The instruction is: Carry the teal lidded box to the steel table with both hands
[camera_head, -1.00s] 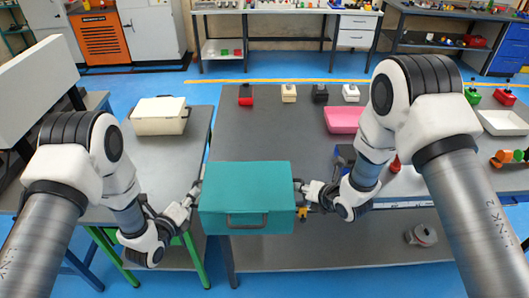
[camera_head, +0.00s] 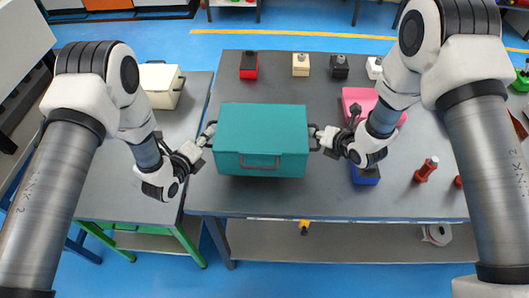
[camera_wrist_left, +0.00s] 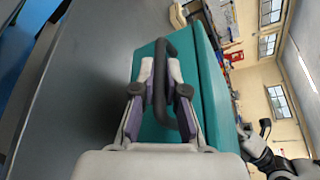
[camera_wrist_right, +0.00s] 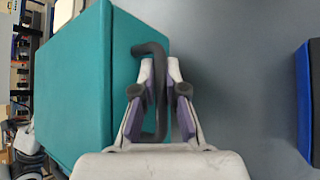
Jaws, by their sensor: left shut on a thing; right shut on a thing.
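The teal lidded box (camera_head: 262,130) is over the front left part of the grey-topped table (camera_head: 330,203), level, with its front handle facing me. I cannot tell whether its base touches the top. My left gripper (camera_head: 207,135) is shut on the box's left side handle, which shows as a dark bar in the left wrist view (camera_wrist_left: 168,75). My right gripper (camera_head: 320,138) is shut on the right side handle, seen between the fingers in the right wrist view (camera_wrist_right: 158,85). The box's underside is hidden.
A blue bin (camera_head: 366,175) and a pink bin (camera_head: 357,100) stand close to the right of the box. Red (camera_head: 249,67), cream (camera_head: 301,66) and black (camera_head: 339,67) small blocks line the back. A cream box (camera_head: 160,84) sits on the left table. Red pieces (camera_head: 426,170) stand at right.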

